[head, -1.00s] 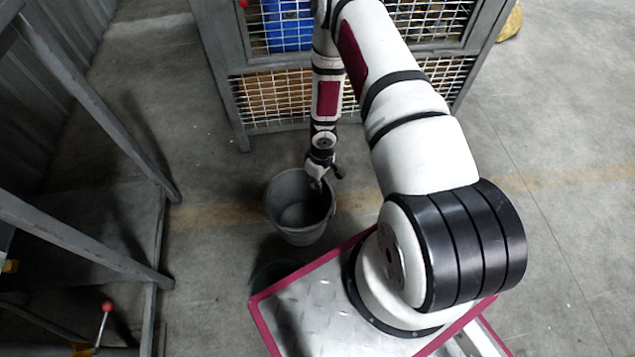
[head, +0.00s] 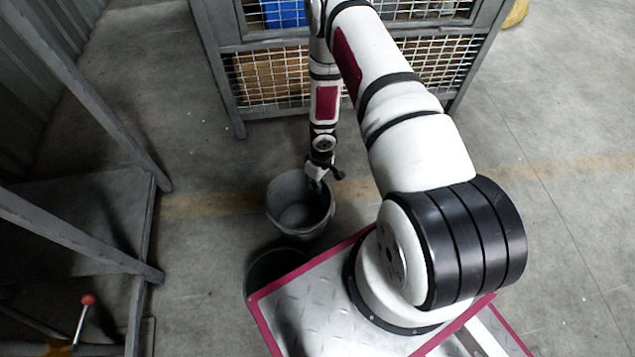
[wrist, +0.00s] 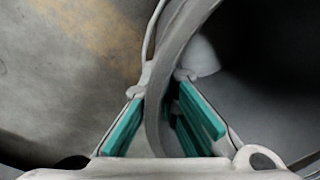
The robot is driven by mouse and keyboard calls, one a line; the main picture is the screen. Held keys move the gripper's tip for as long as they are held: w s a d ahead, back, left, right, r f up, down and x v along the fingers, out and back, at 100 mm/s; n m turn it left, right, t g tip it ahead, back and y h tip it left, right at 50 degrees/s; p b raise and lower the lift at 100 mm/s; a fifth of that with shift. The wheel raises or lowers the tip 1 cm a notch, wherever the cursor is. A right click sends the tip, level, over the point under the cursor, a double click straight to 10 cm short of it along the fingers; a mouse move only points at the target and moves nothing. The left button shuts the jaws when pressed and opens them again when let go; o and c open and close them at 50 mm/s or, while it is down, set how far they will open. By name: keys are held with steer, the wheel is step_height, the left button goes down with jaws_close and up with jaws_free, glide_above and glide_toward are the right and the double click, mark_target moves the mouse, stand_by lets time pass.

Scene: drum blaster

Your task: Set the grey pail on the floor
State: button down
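The grey pail (head: 285,214) hangs from my gripper (head: 317,182) in front of my base in the head view, open top facing up. It looks clear of the floor, but its height is hard to tell. In the wrist view my gripper (wrist: 160,92) has its green-padded fingers on either side of the pail's rim (wrist: 172,65), shut on it. The pail's dark inside shows at the right and concrete floor (wrist: 60,70) at the left.
A dark round container (head: 262,272) stands beside my base, partly hidden by it. A mesh cage (head: 270,80) stands ahead. A grey metal frame (head: 80,245) is at the left, with a red-knobbed lever (head: 87,300). Floor (head: 570,230) is free at the right.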

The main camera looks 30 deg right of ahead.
steer(key=shift+f, duration=0.25)
steer(key=c, duration=1.7)
jaws_free()
steer(key=shift+r, duration=0.1)
steer(key=r, duration=0.8)
steer(key=d+r, duration=0.1)
steer(key=r, duration=0.2)
steer(key=shift+w+r, duration=0.25)
steer(key=shift+r, duration=0.15)
steer(key=shift+d, duration=0.1)
